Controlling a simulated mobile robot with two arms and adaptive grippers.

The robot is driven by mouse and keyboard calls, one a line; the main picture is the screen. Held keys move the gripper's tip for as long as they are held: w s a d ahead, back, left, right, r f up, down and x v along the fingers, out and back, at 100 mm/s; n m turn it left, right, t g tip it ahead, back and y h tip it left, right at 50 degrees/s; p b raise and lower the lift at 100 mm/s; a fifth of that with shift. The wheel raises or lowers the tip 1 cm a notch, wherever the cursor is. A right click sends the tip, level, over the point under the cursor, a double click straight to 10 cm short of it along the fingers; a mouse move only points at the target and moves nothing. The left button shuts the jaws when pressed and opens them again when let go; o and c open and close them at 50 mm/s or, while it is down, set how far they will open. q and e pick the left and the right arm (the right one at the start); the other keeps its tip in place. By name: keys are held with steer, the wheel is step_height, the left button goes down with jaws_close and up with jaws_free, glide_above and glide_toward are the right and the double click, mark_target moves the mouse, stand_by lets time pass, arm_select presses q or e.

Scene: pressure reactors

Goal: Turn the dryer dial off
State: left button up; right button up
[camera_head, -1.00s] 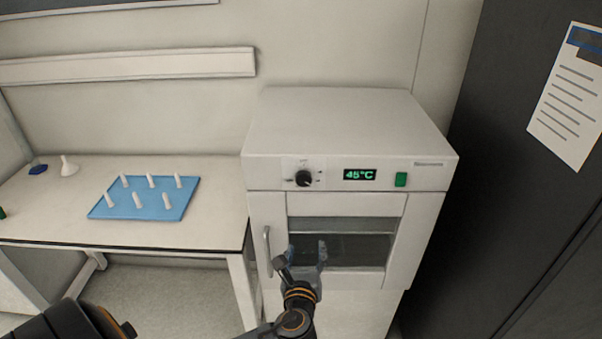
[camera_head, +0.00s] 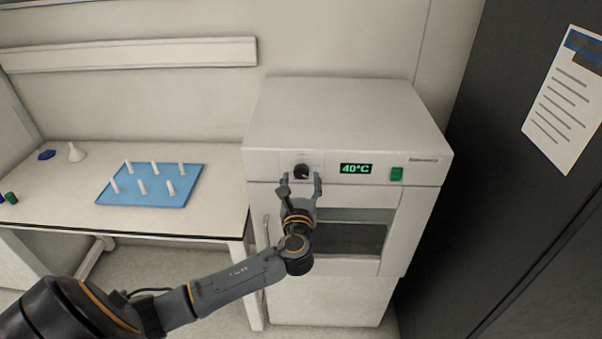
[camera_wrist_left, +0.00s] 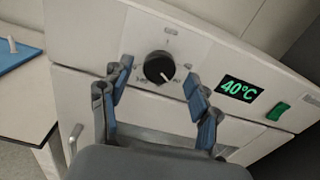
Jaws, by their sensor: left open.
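The dryer (camera_head: 340,115) is a white cabinet with a window door. Its black round dial (camera_head: 301,171) is on the front panel, left of the green display (camera_head: 356,169), which reads 40°C. My left gripper (camera_head: 301,187) is open, with its fingertips just below the dial in the head view. In the left wrist view the dial (camera_wrist_left: 159,67) shows between the two open fingers (camera_wrist_left: 158,78), with a white pointer mark toward its lower right. The fingers do not appear to touch it. My right gripper is not in view.
A green switch (camera_head: 396,173) is right of the display. The door handle (camera_head: 266,232) is at the door's left side. A bench (camera_head: 75,220) on the left holds a blue tray (camera_head: 150,199) with several white pegs. A dark cabinet (camera_head: 510,180) stands on the right.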

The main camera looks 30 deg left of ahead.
arm_select(q)
steer(key=shift+x, duration=0.8)
steer(key=shift+c, duration=0.6)
steer(key=c, duration=1.1)
steer(key=shift+o, duration=0.2)
